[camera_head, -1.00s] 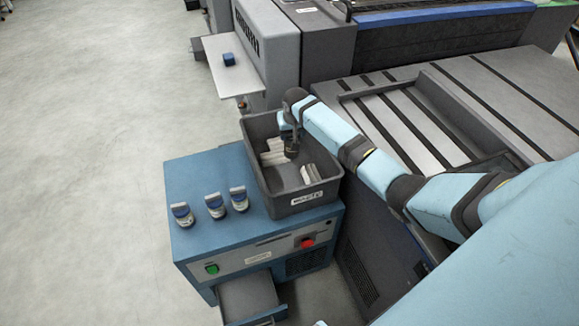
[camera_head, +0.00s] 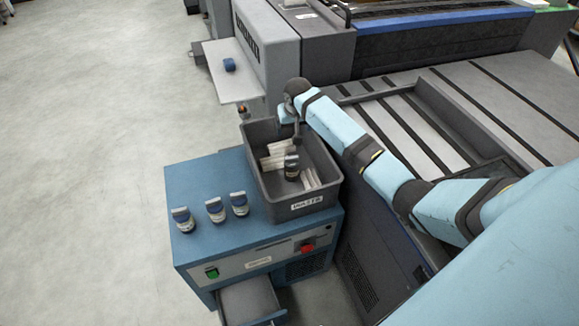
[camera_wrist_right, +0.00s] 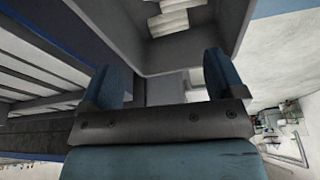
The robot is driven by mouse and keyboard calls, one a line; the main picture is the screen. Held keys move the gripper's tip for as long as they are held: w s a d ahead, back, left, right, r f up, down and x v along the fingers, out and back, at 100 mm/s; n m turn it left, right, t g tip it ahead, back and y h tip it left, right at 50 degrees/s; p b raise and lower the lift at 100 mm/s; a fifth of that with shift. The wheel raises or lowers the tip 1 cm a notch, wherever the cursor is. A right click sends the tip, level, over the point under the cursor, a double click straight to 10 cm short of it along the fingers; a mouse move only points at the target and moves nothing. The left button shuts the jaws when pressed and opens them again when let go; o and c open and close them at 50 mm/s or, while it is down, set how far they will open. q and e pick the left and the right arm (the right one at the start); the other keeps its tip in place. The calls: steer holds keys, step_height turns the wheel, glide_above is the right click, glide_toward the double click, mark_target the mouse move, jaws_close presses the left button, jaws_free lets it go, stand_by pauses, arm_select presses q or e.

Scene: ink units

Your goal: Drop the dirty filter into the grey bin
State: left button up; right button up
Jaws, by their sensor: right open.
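The grey bin (camera_head: 262,190) stands on the blue cabinet, with a white label on its front wall. A small dark cartridge with a pale band, seemingly the dirty filter (camera_head: 291,166), is inside the bin near its middle, apart from my gripper. My right gripper (camera_head: 296,138) is above the bin's far part. In the right wrist view its two fingers (camera_wrist_right: 165,88) are spread with nothing between them, and the bin's inside shows beyond. My left gripper is not in view.
Pale ribbed pieces (camera_head: 311,179) lie in the bin. Three blue-and-white cartridges (camera_head: 215,209) stand on the blue cabinet (camera_head: 205,245) left of the bin. Its lower drawer (camera_head: 248,302) is open. A blue item (camera_head: 229,64) sits on the pale shelf (camera_head: 228,85). Machinery lies right.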

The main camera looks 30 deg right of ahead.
steer(key=v, duration=0.7)
steer(key=shift+r, duration=0.3)
steer(key=s+a+f+n+t+y+p, duration=0.2)
steer(key=s+a+f+n+t+p, duration=0.3)
steer(key=s+a+f, duration=0.8)
steer(key=s+a+r+t+p, duration=0.1)
steer(key=s+a+r+p, duration=0.1)
steer(key=s, duration=0.5)
steer(key=s+a+r+n+t+y+p, duration=0.1)
steer(key=s+a+r+p, duration=0.1)
steer(key=s+a, duration=0.2)
steer(key=s+a+r+n+t+y+p, duration=0.1)
steer(key=s+a+r+p, duration=0.1)
steer(key=s, duration=0.8)
steer(key=shift+a, duration=0.65)
